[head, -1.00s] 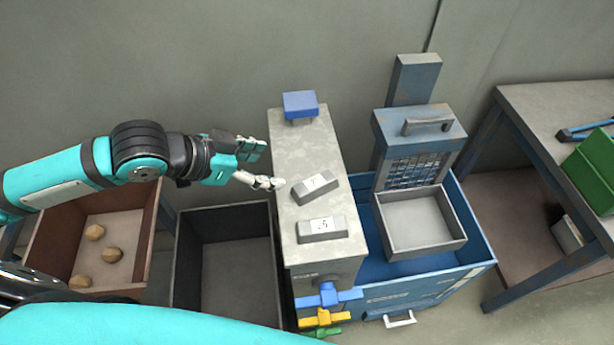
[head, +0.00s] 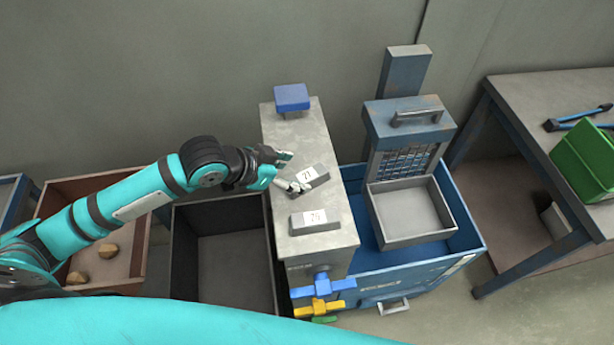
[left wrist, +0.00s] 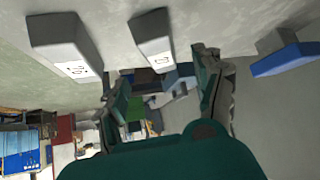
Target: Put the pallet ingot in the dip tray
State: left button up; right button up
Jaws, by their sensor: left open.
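Two grey ingots with white number labels lie on top of the tall grey block (head: 283,138). The far ingot (head: 321,179) lies turned at an angle; the near ingot (head: 315,221) is in front of it. I cannot tell which is the pallet ingot. My left gripper (head: 297,172) is open beside the far ingot's left end. In the left wrist view the far ingot (left wrist: 152,32) shows ahead between the open fingers, and the near ingot (left wrist: 62,40) is to the left. A shallow grey tray (head: 446,219), likely the dip tray, looks empty. My right gripper is out of view.
A blue knob-like block (head: 292,97) stands at the grey block's far end. Blue and yellow valve handles (head: 323,287) stick out at its front. A dark open bin (head: 183,262) is left of it. The tray sits in a blue cart (head: 462,247), right.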

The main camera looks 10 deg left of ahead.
aim_at(307, 176)
pick_arm(q)
jog(key=p+x, duration=0.1)
jog(key=x, duration=0.4)
jog(key=shift+w+f, duration=0.15)
jog(key=shift+a, duration=0.1)
grip_shut()
